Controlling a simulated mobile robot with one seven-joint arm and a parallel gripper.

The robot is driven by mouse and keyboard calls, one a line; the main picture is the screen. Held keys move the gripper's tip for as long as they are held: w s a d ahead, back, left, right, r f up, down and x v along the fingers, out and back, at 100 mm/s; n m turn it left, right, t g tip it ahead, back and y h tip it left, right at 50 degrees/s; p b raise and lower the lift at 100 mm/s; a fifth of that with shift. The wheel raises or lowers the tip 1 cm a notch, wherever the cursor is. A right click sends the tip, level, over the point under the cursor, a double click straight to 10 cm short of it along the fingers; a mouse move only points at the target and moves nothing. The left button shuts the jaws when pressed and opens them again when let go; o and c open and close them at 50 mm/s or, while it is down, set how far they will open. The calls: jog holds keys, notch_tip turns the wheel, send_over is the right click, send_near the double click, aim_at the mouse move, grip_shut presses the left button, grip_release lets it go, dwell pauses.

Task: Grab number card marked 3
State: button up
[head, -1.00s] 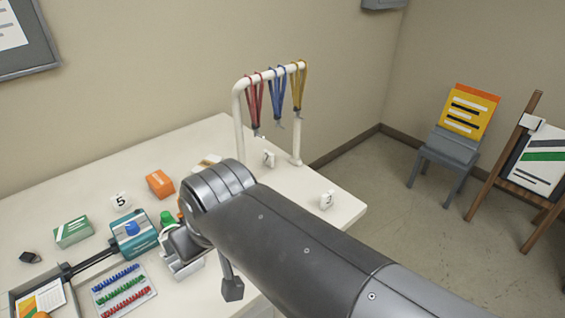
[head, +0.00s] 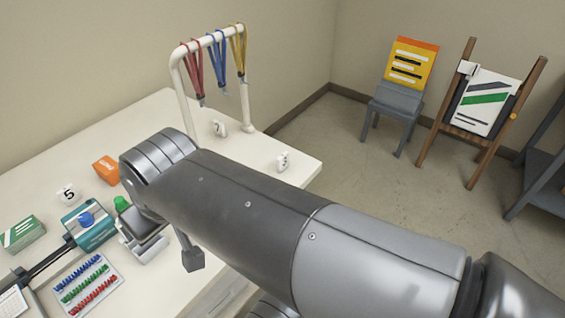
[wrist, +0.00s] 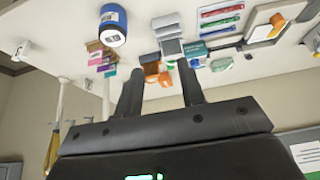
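Several small white number cards stand on the white table. One (head: 68,194) is clearly marked 5. Another (head: 219,128) stands by the lanyard rack, and a third (head: 283,160) is near the table's right end. The digits on these two are too small to read surely, so I cannot tell which is marked 3. The wrist view shows a white card (wrist: 22,48) at the far left. My gripper (wrist: 160,68) is open and empty above the table, apart from the cards. My arm hides its fingers and part of the table in the head view.
A white rack (head: 178,88) holds red, blue and yellow lanyards at the table's back. A blue jar (wrist: 113,24) shows in the wrist view.

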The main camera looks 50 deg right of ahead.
jog(key=o, duration=0.8)
jog(key=shift+c, duration=0.2)
